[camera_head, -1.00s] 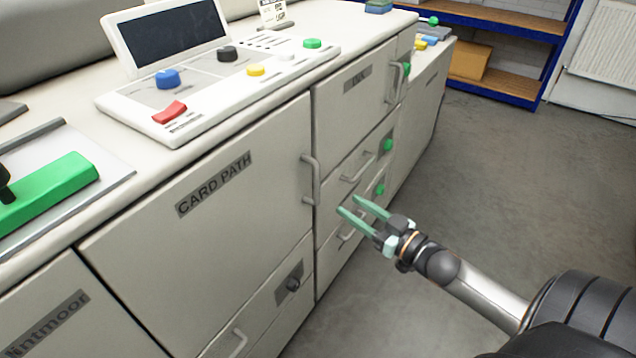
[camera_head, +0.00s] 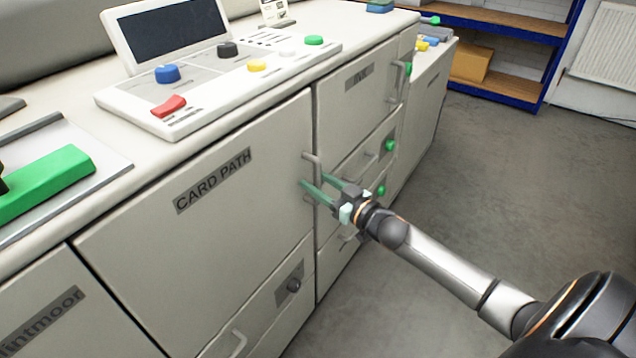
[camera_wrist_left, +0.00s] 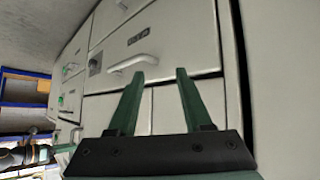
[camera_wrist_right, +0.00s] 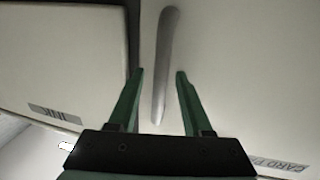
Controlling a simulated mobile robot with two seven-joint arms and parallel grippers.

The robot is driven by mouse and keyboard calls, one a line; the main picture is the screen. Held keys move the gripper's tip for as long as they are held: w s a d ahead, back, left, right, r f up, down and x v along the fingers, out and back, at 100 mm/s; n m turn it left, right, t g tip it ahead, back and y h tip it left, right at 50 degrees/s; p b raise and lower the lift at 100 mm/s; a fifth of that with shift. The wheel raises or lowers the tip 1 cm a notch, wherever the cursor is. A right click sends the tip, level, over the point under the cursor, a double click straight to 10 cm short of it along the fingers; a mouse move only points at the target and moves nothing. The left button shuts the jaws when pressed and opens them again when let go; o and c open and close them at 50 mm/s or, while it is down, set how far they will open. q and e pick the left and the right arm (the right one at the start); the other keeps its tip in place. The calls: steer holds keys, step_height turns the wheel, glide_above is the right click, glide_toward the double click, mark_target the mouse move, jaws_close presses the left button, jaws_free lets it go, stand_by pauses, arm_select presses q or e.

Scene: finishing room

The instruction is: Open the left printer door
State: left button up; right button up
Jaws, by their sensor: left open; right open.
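The left printer door (camera_head: 210,240), a pale panel labelled CARD PATH, is closed flush with the cabinet front. Its vertical grey bar handle (camera_head: 311,157) is at the door's right edge, partly covered by my right gripper (camera_head: 313,181). In the right wrist view, the open fingers (camera_wrist_right: 161,75) have the handle (camera_wrist_right: 165,50) between them, with gaps at both sides; contact is not visible. My left gripper is outside the head view; its own wrist view shows its fingers (camera_wrist_left: 160,75) open and empty, in front of a drawer with a bar handle (camera_wrist_left: 131,63).
The INK door (camera_head: 355,85) and drawers with green knobs (camera_head: 390,146) lie right of the door. A control panel (camera_head: 215,80) with coloured buttons sits on the top above. Below is a drawer with a dark knob (camera_head: 293,286). Grey floor (camera_head: 500,190) is clear at right.

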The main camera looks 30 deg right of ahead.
steer(key=shift+c, duration=0.2)
jaws_close()
stand_by(1.3)
